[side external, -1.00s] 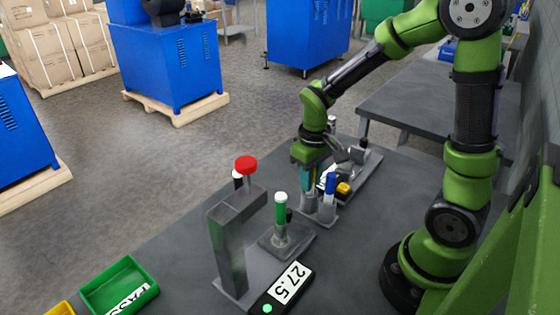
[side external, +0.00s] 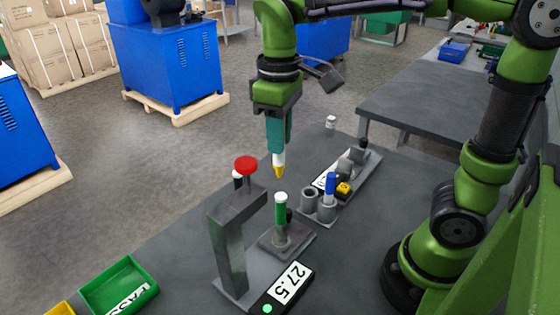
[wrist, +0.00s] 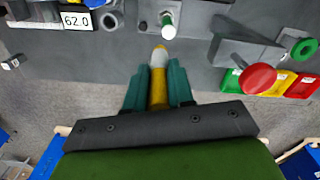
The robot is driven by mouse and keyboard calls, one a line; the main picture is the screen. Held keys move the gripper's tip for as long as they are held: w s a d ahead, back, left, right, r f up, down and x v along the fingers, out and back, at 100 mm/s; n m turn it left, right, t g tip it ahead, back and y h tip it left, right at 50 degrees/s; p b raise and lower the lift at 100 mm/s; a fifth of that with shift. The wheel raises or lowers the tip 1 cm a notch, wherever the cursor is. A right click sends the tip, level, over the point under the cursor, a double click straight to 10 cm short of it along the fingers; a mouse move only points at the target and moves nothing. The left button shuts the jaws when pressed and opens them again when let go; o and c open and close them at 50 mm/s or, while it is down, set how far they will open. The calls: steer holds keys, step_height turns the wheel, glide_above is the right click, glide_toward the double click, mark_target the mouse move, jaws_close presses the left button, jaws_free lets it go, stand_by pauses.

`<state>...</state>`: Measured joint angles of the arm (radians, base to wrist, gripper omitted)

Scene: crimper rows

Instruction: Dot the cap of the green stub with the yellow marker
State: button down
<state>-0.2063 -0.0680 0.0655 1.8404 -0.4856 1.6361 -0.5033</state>
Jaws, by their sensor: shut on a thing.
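The green stub (side external: 281,212) stands upright on a small grey base plate, with a white cap on top. It also shows in the wrist view (wrist: 168,19), just beyond the marker's tip. My gripper (side external: 278,145) is shut on the yellow marker (side external: 279,168) and points it down, tip lowest. The tip hangs above the white cap, apart from it. In the wrist view the yellow marker (wrist: 158,86) lies between my two teal fingers, its body partly hidden by them. A blue marker (side external: 330,186) stands in one cup of the marker holder (side external: 326,213); the cup beside it is empty.
A grey press with a red knob (side external: 246,164) stands left of the stub, close to it. A green tray (side external: 120,288) is at the lower left. A grey rail fixture (side external: 362,165) lies behind.

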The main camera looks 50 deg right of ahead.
steer(key=shift+s+a+f+n, duration=0.5)
steer(key=shift+s+a+f, duration=0.2)
steer(key=shift+f, duration=0.2)
steer(key=shift+f, duration=0.65)
stand_by(1.1)
steer(key=shift+r, duration=0.1)
stand_by(0.3)
step_height(320, 180, up, 7)
stand_by(0.8)
